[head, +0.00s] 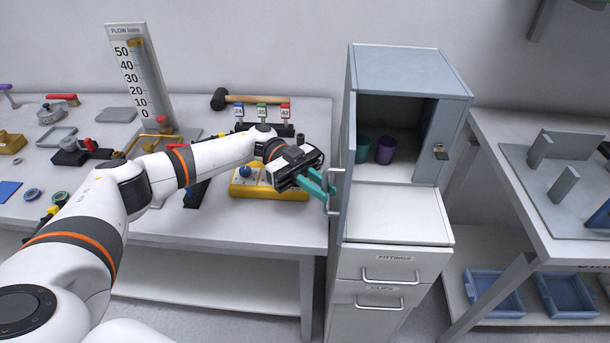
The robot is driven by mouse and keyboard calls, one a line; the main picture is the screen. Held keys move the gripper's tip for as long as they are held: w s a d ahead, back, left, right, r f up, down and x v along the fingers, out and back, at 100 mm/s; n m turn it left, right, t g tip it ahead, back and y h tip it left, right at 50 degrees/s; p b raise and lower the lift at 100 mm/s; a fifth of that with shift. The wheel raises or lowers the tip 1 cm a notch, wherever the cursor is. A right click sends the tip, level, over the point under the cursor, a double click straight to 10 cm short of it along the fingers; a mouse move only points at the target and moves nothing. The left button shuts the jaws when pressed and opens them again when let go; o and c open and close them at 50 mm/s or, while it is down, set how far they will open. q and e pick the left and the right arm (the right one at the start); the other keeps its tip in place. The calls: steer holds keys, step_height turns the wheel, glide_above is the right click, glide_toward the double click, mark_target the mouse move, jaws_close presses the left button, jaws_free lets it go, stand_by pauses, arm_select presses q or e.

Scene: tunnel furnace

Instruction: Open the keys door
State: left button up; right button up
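The grey cabinet (410,70) stands right of the left table. Its upper compartment is open, with its door (349,140) swung out on the left side and seen nearly edge-on. No "keys" label is readable from here. The door's bar handle (334,176) is on the outer face, toward the left. My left gripper (328,192) is at this handle, its two teal fingers apart with a gap between them and the tips beside the bar. Contact with the bar is unclear. My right gripper is not in view.
Inside the compartment are a green cup (362,149) and a purple cup (385,150). A lock (440,152) sits on the panel at right. Drawers (390,275) are below. The left table (290,225) holds tools and a yellow block (268,190); another table (500,130) stands right.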

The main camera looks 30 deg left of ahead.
arm_select(q)
steer(key=b+v, duration=0.4)
steer(key=v, duration=0.7)
steer(key=shift+f, duration=0.1)
